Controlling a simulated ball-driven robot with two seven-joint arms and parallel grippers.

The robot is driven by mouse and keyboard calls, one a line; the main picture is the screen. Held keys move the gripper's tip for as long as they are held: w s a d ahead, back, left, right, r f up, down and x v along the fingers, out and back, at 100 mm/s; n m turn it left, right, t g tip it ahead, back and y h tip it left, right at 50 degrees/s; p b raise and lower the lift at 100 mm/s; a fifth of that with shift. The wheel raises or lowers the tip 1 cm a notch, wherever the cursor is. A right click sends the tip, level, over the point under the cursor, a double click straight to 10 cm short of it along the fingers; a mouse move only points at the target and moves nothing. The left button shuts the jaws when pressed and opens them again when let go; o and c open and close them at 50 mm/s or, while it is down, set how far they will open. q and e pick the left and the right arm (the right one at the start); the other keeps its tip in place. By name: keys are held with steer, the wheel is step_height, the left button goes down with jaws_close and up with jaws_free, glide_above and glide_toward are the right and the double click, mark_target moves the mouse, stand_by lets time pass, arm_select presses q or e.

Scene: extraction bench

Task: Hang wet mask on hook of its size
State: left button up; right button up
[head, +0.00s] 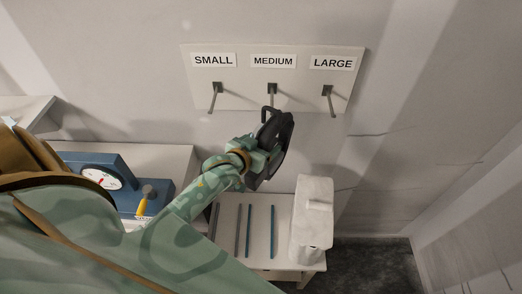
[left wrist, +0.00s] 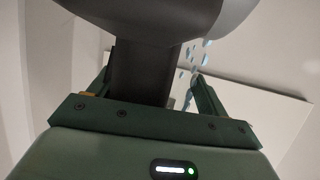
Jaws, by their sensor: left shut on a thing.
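A pale board (head: 230,97) on the wall bears three hooks under the labels SMALL, MEDIUM and LARGE: the small hook (head: 215,96), the medium hook (head: 273,93) and the large hook (head: 328,97). My left gripper (head: 262,160) is shut on the dark mask (head: 281,134), just below the medium hook. The mask's upper loop overlaps the medium hook's tip in the head view; I cannot tell whether they touch. In the left wrist view the dark grey mask (left wrist: 145,70) fills the space between the fingers, with pale blue drops beside it. My right gripper is not in view.
A white bench (head: 285,232) with dark and blue strips lies below the board. A white block-like container (head: 312,220) stands at its right. A blue dial device (head: 88,163) sits at the left, with a yellow-handled item (head: 142,203) near it. Floor shows at the lower right.

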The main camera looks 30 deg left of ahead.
arm_select(q)
steer(key=shift+w+a+b, duration=0.4)
steer(key=shift+w+b, duration=0.1)
steer(key=shift+w, duration=0.3)
steer(key=shift+w+a+f, duration=0.15)
steer(key=shift+w+f, duration=0.1)
steer(key=shift+w, duration=0.05)
steer(key=shift+w+a+f, duration=0.15)
steer(key=shift+w+f, duration=0.05)
steer(key=shift+f, duration=0.05)
